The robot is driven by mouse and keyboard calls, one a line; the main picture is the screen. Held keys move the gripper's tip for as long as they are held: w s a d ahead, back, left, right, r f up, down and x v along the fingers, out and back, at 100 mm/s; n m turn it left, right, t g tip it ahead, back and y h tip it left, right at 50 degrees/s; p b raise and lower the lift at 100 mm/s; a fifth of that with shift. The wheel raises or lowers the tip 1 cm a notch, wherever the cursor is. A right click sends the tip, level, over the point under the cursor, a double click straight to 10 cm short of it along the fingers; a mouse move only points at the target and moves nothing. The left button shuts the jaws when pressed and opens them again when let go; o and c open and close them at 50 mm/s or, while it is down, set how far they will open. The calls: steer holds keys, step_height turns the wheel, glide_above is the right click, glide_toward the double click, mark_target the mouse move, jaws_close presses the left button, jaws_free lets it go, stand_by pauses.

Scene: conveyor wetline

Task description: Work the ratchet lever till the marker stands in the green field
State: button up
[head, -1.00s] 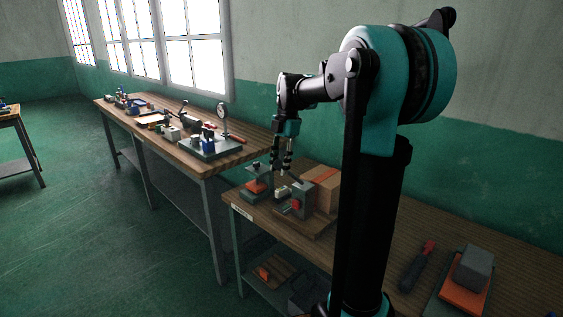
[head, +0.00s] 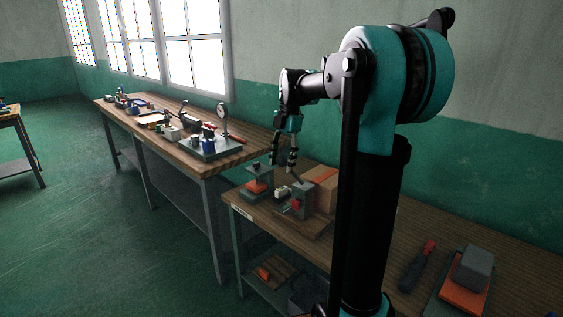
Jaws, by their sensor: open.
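A small grey block device with a red part (head: 302,199) stands on a wooden board near the left end of the near bench; it looks like the ratchet unit. A thin dark rod, likely its lever (head: 295,178), slants up and left from its top toward my fingers. My gripper (head: 284,166) points down above the device, its two fingers apart. The rod's upper end is close to the right fingertip; I cannot tell whether they touch. The marker and the green field are too small to make out.
A cardboard box (head: 323,186) stands close behind the device. A small fixture with an orange part (head: 257,186) stands to its left. A long bench (head: 230,161) with tools runs behind.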

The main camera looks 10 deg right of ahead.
steer(key=shift+v, duration=3.5)
steer(key=shift+s, duration=0.1)
